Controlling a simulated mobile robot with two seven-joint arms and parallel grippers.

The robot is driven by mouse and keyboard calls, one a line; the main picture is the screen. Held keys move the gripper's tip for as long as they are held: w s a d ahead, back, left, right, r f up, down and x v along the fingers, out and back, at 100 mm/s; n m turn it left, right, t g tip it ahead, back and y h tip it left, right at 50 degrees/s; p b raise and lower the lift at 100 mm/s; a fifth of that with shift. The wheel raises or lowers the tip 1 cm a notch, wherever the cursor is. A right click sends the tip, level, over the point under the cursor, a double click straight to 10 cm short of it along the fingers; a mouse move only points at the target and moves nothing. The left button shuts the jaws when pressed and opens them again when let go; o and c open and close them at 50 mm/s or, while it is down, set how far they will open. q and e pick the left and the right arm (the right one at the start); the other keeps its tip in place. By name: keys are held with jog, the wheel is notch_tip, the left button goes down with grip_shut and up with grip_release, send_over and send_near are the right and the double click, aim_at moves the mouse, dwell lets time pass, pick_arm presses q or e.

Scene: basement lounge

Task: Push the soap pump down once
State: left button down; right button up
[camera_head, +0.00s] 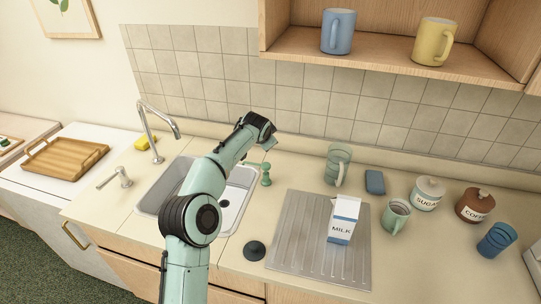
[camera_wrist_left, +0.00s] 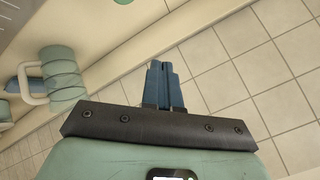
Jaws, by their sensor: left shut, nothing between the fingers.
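The soap pump (camera_head: 266,175) appears to be the small green bottle standing upright on the counter, just right of the sink. My left gripper (camera_head: 271,142) is above and slightly behind it in the head view, apart from it in the picture; the height gap is hard to judge. In the left wrist view the gripper's blue fingers (camera_wrist_left: 164,85) are together and empty, pointing toward the tiled wall. My right gripper is not in view.
The sink (camera_head: 233,213) with its faucet (camera_head: 157,122) lies left of the pump. A ribbed green pitcher (camera_head: 337,166), blue box (camera_head: 375,182) and milk carton (camera_head: 343,219) on a drainboard (camera_head: 286,230) stand to the right. A black disc (camera_head: 254,250) lies in front.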

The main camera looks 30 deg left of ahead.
pick_arm(q)
jog(key=shift+a+r, duration=0.1)
jog(key=shift+r, duration=0.15)
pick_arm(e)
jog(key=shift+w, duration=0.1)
pick_arm(q)
jog(key=shift+s+r, duration=0.1)
jog(key=b, duration=0.1)
send_over(266, 166)
notch_tip(266, 166, down, 8)
jog(key=shift+s+r, duration=0.1)
jog(key=shift+r, duration=0.05)
jog(key=shift+s+f, duration=0.2)
jog(key=shift+f, duration=0.2)
jog(key=shift+w+f, duration=0.25)
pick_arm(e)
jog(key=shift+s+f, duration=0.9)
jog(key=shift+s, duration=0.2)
